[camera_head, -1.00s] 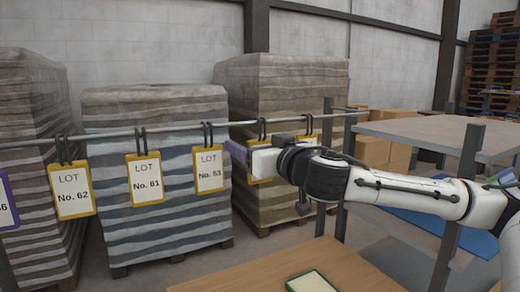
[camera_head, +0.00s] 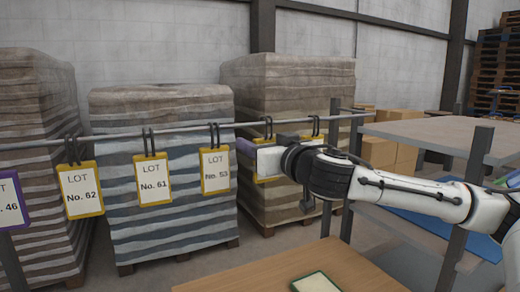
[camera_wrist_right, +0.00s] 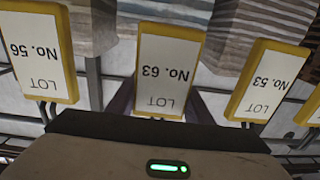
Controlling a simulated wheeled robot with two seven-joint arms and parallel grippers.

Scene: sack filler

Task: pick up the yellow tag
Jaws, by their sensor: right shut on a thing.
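Yellow-framed white lot tags hang by dark hooks from a grey rail (camera_head: 112,137). In the head view, tag No. 62 (camera_head: 80,190), tag No. 61 (camera_head: 153,180) and tag No. 53 (camera_head: 215,171) hang left of my right gripper (camera_head: 250,150). In the right wrist view, upside down, tag No. 63 (camera_wrist_right: 168,72) is in the middle, between my right gripper's purple fingers (camera_wrist_right: 165,103). The gripper is shut on it. The gripper mostly hides this tag in the head view, and its hooks still show at the rail. My left gripper is out of view.
Tag No. 56 (camera_wrist_right: 38,55) and another tag No. 53 view (camera_wrist_right: 266,82) flank the held tag closely. A purple-framed tag No. 46 (camera_head: 10,203) hangs far left. Wrapped pallet stacks (camera_head: 165,220) stand behind the rail. A wooden table (camera_head: 245,280) and grey shelf (camera_head: 440,132) are nearer.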

